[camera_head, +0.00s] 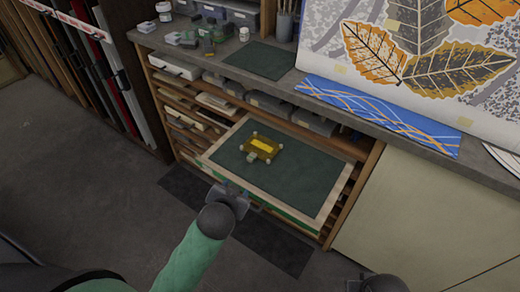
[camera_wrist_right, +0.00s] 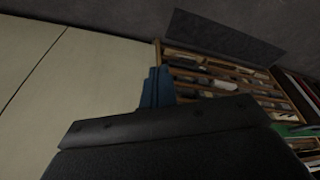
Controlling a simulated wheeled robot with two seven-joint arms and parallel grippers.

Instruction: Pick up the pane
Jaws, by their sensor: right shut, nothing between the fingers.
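The pane (camera_head: 262,147) is a small amber-yellow piece with pale knobs at its corners. It lies on the dark green mat (camera_head: 300,185) inside the pulled-out drawer (camera_head: 205,155), left of the mat's middle. My left gripper (camera_head: 238,190) is at the drawer's front edge, apart from the pane; its fingers are too small and partly hidden to tell whether they are open. My right gripper's blue fingers (camera_wrist_right: 158,88) are together and empty in the right wrist view, in front of the pale cabinet and the shelves.
The worktop (camera_head: 235,60) above the drawer holds jars, boxes, a small green mat (camera_head: 260,60), a blue patterned strip (camera_head: 380,113) and a leaf picture (camera_head: 420,50). Pale cabinet doors (camera_head: 430,215) stand right of the drawer. A dark floor mat (camera_head: 285,250) lies below.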

